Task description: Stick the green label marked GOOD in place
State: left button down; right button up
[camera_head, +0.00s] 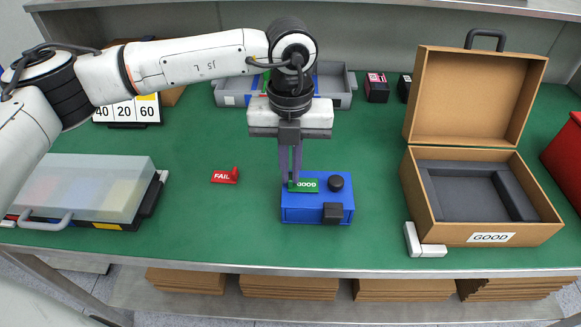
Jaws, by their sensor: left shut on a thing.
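The green label marked GOOD (306,186) is at the top left of a blue box (302,212). My left gripper (294,180) points down over the box and is shut on the label. The label looks close to the box top; I cannot tell whether it touches. The box has a round black knob (336,183) at its back right and a black block (333,213) at its front. A red label marked FAIL (224,176) lies on the green table to the left. My right gripper is not in view.
An open brown case (416,209) with a GOOD sign stands at the right, a white block (425,241) at its corner. A lidded tray (85,185) sits at the left. A grey bin (232,94) is behind my arm. Green table (215,225) is clear left of the box.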

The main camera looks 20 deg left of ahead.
pick_arm(q)
jog(key=c, duration=1.8)
grip_release()
jog(key=shift+c, duration=0.2)
notch_tip(320, 180, up, 10)
jog(key=shift+r+b, duration=0.2)
jog(key=shift+b, duration=0.15)
notch_tip(320, 180, up, 7)
jog(key=p, duration=0.4)
jog(key=shift+p, duration=0.3)
